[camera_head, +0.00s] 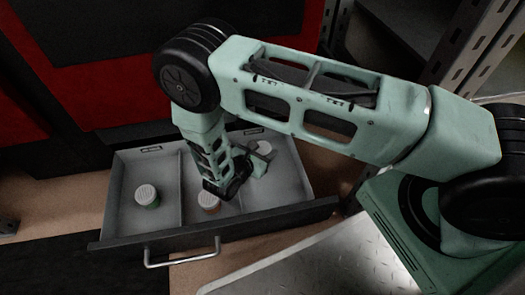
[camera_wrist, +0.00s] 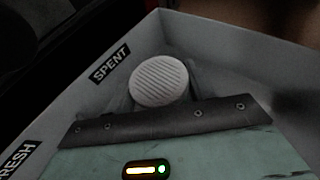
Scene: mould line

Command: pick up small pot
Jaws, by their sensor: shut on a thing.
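A small pot (camera_head: 262,147) with a white lid is at the back of the drawer's right compartment in the head view. Its ridged round lid also shows in the wrist view (camera_wrist: 158,80), just beyond the dark edge of my gripper. My gripper (camera_head: 259,160) reaches into the drawer and is shut on this pot. The fingers and most of the pot's body are hidden. Two other white-lidded pots stand in the drawer: one with a green body (camera_head: 147,196) at left, one with an orange-brown body (camera_head: 208,202) near the middle.
The open grey drawer (camera_head: 215,229) has a divider, raised walls and a front handle (camera_head: 180,260). The wrist view shows a SPENT label (camera_wrist: 110,64) and a partly cut FRESH label (camera_wrist: 20,158) on its wall. Metal shelving (camera_head: 470,45) stands at the right.

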